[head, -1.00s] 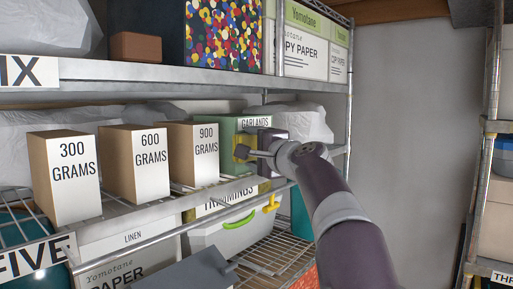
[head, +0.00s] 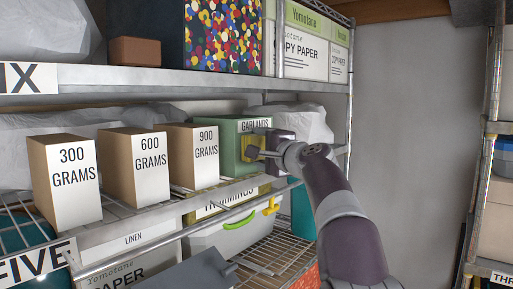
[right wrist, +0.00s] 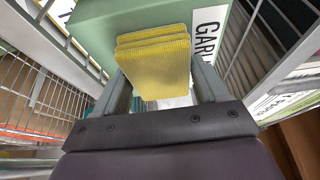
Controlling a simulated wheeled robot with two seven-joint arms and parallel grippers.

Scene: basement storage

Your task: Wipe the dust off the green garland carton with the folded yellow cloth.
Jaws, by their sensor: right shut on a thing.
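The green garland carton (head: 231,136) stands on the middle shelf, right of the 900 grams box, with a white GARLANDS label. My right gripper (head: 262,147) is in front of its face and shut on the folded yellow cloth (head: 254,141). In the right wrist view the cloth (right wrist: 153,60) is between both fingers, with the carton (right wrist: 120,18) right behind it. The cloth is at the carton's face; I cannot tell how firmly it touches. No dust is clear to see. A dark grey shape at the bottom may be my left gripper (head: 232,267); its fingers are unclear.
Boxes marked 300 (head: 73,180), 600 (head: 146,172) and 900 grams (head: 203,155) stand in a row left of the carton. The wire shelf's front rail (head: 150,215) runs below. A wrapped bundle (head: 303,123) lies behind, right.

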